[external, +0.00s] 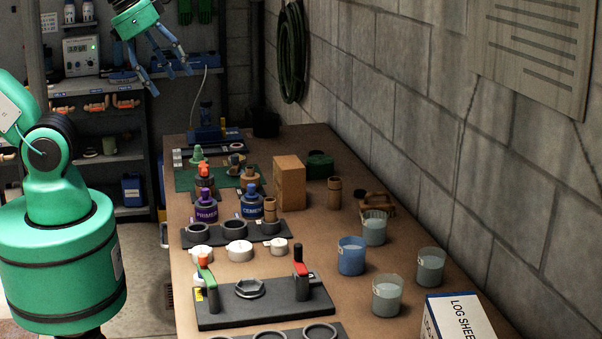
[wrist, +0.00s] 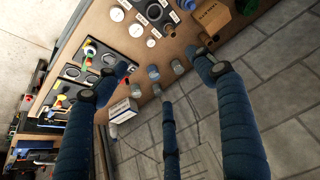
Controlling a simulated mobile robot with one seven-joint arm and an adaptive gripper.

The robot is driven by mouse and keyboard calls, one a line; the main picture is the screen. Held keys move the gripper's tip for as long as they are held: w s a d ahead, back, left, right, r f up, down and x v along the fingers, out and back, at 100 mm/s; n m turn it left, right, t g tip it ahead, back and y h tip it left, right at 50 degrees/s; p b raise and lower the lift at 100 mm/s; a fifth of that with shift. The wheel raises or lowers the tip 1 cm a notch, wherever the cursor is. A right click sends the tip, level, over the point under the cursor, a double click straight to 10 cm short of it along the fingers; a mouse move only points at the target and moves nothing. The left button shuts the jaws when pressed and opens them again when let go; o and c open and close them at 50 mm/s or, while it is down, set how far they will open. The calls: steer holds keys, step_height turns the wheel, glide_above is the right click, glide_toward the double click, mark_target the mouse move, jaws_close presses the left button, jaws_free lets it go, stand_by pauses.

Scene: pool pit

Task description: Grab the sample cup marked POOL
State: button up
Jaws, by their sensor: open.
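Several clear sample cups stand together on the right part of the bench in the external view. One holds bluer liquid, the blue cup (external: 352,257); the others are grey: a front cup (external: 387,297), a cup by the wall (external: 430,268) and a back cup (external: 374,229). Small labels show on some, but I cannot read which says POOL. In the wrist view the cups are small, among them the blue cup (wrist: 153,73) and the back cup (wrist: 177,67). My gripper (external: 169,80) is open and empty, high above the far end of the bench, well away from the cups.
The bench (external: 315,252) runs along a block wall. A log sheet box (external: 458,318) stands at the front right. A valve plate (external: 262,301), white round caps (external: 238,250), primer and cement bottles (external: 207,207) and a cardboard box (external: 289,183) lie left of and behind the cups.

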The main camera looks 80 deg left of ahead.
steer(key=w+d+r+m+g, duration=0.1)
steer(key=w+d, duration=0.2)
steer(key=w, duration=0.5)
steer(key=w+d+r+g, duration=0.1)
steer(key=w+d, duration=0.3)
steer(key=w, duration=0.3)
steer(key=m+g+p, duration=0.3)
steer(key=m+g, duration=0.1)
glide_above(387, 296)
steer(key=w+a, duration=0.1)
steer(key=a, duration=0.2)
step_height(387, 296, down, 28)
steer(key=shift+w+d, duration=0.15)
steer(key=shift+d, duration=0.05)
steer(key=shift+f, duration=0.1)
step_height(387, 296, down, 8)
steer(key=shift+f+b, duration=0.15)
steer(key=shift+b, duration=0.3)
steer(key=shift+f, duration=0.1)
